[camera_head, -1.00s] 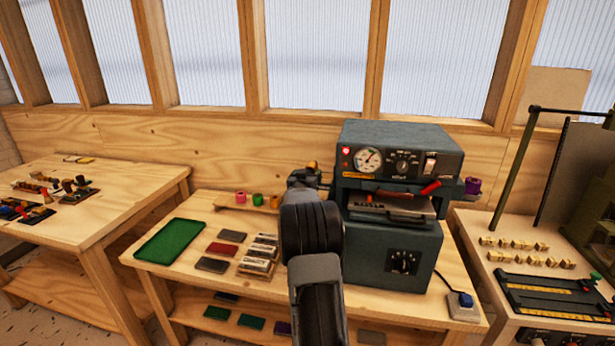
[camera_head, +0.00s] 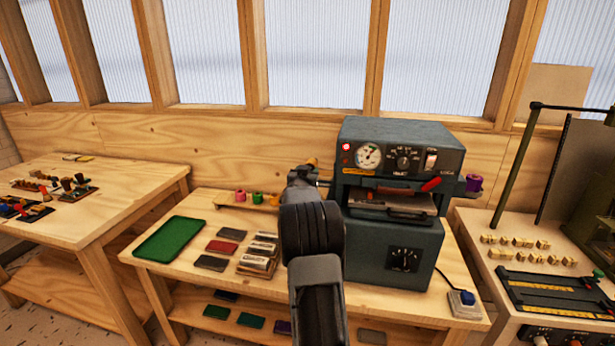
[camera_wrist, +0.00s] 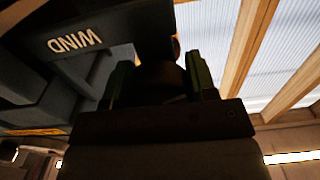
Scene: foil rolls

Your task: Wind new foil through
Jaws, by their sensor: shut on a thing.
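The dark grey foil machine (camera_head: 392,250) stands on the bench with a gauge, dials and a red-tipped lever on its front. A purple roll (camera_head: 473,184) sits at its right side. My gripper (camera_head: 316,176) is at its upper left side, partly hidden by my arm. In the wrist view, my gripper (camera_wrist: 160,78) is shut on a dark, rounded knob (camera_wrist: 163,82) beside the machine's inverted WIND label (camera_wrist: 75,40). The knob's shape is hard to make out in the shadow. Pink (camera_head: 240,196), green (camera_head: 257,198) and orange (camera_head: 273,200) rolls stand on a wooden rack.
A green tray (camera_head: 170,238) and several flat blocks (camera_head: 222,247) lie left of my arm. A blue-buttoned switch box (camera_head: 462,303) sits at the bench's right front corner. Another table (camera_head: 75,225) stands left, and a metal-framed press (camera_head: 525,150) stands right.

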